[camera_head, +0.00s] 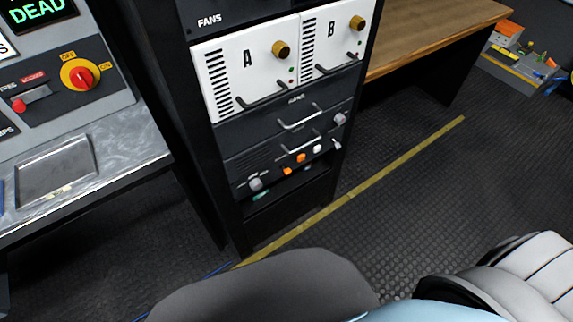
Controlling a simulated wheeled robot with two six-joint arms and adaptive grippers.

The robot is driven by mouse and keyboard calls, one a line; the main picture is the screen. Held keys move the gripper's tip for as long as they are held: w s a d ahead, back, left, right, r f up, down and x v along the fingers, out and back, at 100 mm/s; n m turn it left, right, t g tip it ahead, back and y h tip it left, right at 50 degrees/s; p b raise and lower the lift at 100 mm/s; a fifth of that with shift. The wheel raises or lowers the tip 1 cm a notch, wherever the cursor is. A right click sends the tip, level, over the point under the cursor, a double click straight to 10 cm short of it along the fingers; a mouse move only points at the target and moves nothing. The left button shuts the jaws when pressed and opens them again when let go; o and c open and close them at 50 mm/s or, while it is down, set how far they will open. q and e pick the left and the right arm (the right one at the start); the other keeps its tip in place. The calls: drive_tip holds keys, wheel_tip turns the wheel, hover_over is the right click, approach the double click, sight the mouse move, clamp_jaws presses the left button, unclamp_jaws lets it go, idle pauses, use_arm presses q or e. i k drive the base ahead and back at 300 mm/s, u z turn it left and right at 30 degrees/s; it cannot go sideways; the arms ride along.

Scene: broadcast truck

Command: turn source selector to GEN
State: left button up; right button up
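I cannot read a GEN label anywhere, and no control here can be told to be the source selector. A red rotary knob on a yellow plate (81,77) sits on the grey console at the left, with OFF and ON labels. A small red switch (32,99) with a label above it is left of it. The lower rack panel has a grey knob (255,184), and another grey knob (340,119) sits higher at its right. Their markings are too small to read. Neither gripper is in view.
The black rack holds white modules A (247,90) and B (333,30) with brass knobs and protruding handles. A metal ledge (120,145) with a shallow tray (55,172) juts out at left. A wooden bench (430,28) stands behind.

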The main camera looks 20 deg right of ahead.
sight(255, 184)
drive_tip(key=u, duration=1.35)
drive_tip(key=k, duration=1.1)
drive_tip(key=z, duration=2.2)
drive_tip(key=i, duration=0.5)
drive_tip(key=u, duration=0.1)
